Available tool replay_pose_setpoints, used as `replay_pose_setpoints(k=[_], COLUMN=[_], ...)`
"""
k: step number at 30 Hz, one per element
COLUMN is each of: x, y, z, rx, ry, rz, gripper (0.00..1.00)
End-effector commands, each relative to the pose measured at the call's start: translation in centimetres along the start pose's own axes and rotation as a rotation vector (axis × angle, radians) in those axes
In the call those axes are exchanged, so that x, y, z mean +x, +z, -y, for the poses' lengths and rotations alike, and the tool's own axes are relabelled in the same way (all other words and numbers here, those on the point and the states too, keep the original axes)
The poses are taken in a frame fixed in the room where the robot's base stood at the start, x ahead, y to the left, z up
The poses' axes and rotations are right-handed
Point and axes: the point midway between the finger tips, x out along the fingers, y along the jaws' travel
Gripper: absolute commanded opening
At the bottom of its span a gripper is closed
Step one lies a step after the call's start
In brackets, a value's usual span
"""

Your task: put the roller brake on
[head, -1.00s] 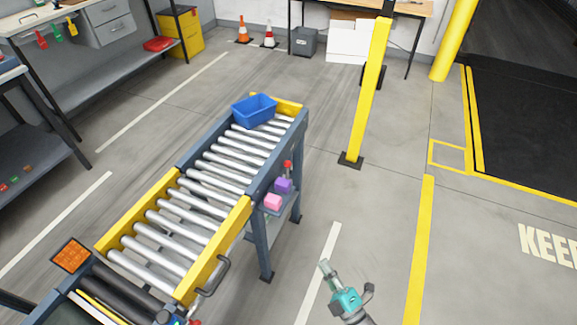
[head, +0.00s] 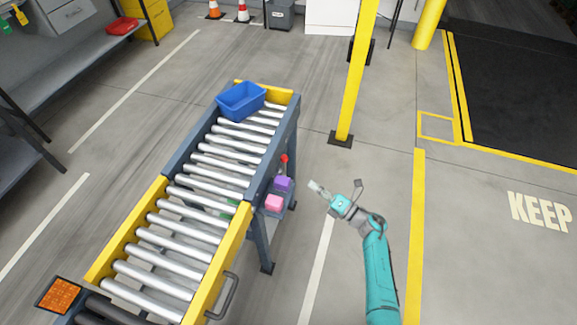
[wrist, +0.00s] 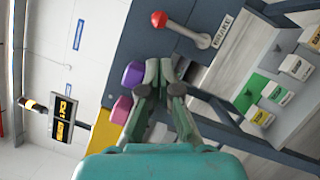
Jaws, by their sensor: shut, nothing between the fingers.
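The roller brake is a lever with a red knob (head: 285,158) on the right side of the roller conveyor (head: 215,165). In the wrist view the red knob (wrist: 159,19) sits at the left end of a grey lever, which slopes down to a pivot beside a label reading BRAKE (wrist: 223,30). My gripper (head: 315,187) is right of the conveyor, apart from the lever. Its fingers (wrist: 161,70) are shut and empty, below the knob in the wrist view.
A purple block (head: 283,184) and a pink block (head: 274,202) are on the conveyor's right side, below the lever. A blue bin (head: 241,101) stands on the far rollers. A yellow post (head: 357,75) stands behind. Floor right of my arm is clear.

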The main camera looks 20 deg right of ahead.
Motion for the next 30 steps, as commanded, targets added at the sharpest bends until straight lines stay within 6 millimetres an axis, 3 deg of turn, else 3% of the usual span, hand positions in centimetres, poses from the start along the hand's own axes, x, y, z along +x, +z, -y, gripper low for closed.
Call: replay_pose_setpoints(k=[11,24,30], x=[0.4,7.1,9.3], y=[0.0,-0.1,0.0], z=[0.0,-0.1,-0.1], rx=[0.001,0.002,0.002], ry=[0.001,0.003,0.001], rz=[0.000,-0.002,0.000], gripper=[0.00,0.00,0.00])
